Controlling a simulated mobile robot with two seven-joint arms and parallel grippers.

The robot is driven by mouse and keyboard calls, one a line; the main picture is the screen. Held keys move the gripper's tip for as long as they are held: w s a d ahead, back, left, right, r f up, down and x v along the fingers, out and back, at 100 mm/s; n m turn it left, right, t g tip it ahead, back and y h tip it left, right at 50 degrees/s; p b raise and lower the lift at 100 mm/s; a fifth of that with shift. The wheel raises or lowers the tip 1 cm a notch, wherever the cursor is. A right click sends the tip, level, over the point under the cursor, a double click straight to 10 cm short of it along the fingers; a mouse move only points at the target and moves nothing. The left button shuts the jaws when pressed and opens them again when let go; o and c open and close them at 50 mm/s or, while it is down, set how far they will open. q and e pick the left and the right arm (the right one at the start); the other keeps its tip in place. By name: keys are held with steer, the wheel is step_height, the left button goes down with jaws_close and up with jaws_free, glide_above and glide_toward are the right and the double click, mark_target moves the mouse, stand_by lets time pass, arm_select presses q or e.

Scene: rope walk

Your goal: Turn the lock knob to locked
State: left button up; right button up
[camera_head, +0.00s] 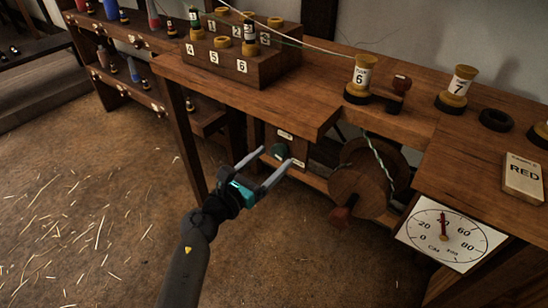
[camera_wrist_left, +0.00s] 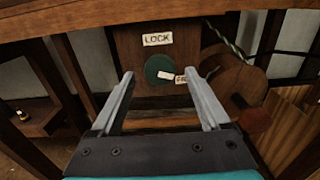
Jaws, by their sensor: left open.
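The lock knob (camera_wrist_left: 153,67) is a round dark green knob on a wooden panel under the bench. A white mark on it points right, toward a small label (camera_wrist_left: 181,79) that my finger partly hides. A "LOCK" label (camera_wrist_left: 158,39) sits above the knob. In the head view the knob (camera_head: 279,150) shows beyond my fingertips. My left gripper (camera_head: 277,155) is open and empty, its fingers pointing at the panel. In the left wrist view the knob appears between the fingertips (camera_wrist_left: 159,74); I cannot tell any contact. My right gripper is not in view.
A wooden reel (camera_head: 357,190) with a red handle (camera_head: 340,216) stands right of the knob, with twisted rope on it. The bench top (camera_head: 300,95) overhangs the panel. A dial (camera_head: 446,238) hangs at the right. The floor at left is open, strewn with straw.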

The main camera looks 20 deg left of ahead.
arm_select(q)
steer(key=shift+x, duration=0.85)
jaws_close()
